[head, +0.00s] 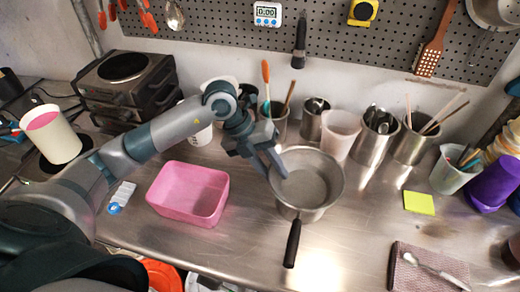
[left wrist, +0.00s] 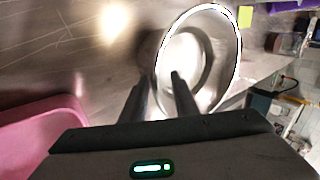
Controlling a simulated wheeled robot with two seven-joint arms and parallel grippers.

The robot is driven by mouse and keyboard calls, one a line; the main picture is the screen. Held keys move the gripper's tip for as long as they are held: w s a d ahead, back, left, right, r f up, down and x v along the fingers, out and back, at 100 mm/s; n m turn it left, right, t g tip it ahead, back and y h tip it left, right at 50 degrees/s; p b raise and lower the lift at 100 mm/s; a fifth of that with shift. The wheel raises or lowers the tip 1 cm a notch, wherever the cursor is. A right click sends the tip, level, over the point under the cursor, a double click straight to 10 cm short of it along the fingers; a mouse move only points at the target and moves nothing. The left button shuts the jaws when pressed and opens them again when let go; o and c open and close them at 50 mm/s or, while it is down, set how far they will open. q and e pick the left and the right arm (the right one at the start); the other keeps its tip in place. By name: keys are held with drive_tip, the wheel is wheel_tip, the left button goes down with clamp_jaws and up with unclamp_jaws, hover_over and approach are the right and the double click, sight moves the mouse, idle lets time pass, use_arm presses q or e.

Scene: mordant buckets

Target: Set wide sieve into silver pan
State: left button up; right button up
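The silver pan (head: 318,187) stands on the steel counter with its dark handle (head: 292,244) toward the front. The round vessel also shows in the left wrist view (left wrist: 229,62), with a bright rim and a darker ring inside. I cannot tell whether the wide sieve sits inside it or which part would be sieve. My left gripper (head: 270,165) is at the vessel's left rim. In the left wrist view its two fingers (left wrist: 160,95) are apart, one over the vessel and one near its outer edge. Contact is unclear. My right gripper is not in view.
A pink tub (head: 188,208) stands left of the pan. Behind it are a white cup (head: 340,131) and steel canisters (head: 376,142) of utensils. A yellow note (head: 419,202) and brown cloth (head: 412,271) lie at right. Counter between pan and note is clear.

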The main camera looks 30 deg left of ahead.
use_arm(q)
drive_tip(key=b+v, duration=0.4)
drive_tip(key=v, duration=1.3)
drive_tip(key=shift+b, duration=0.35)
drive_tip(key=shift+a, duration=0.15)
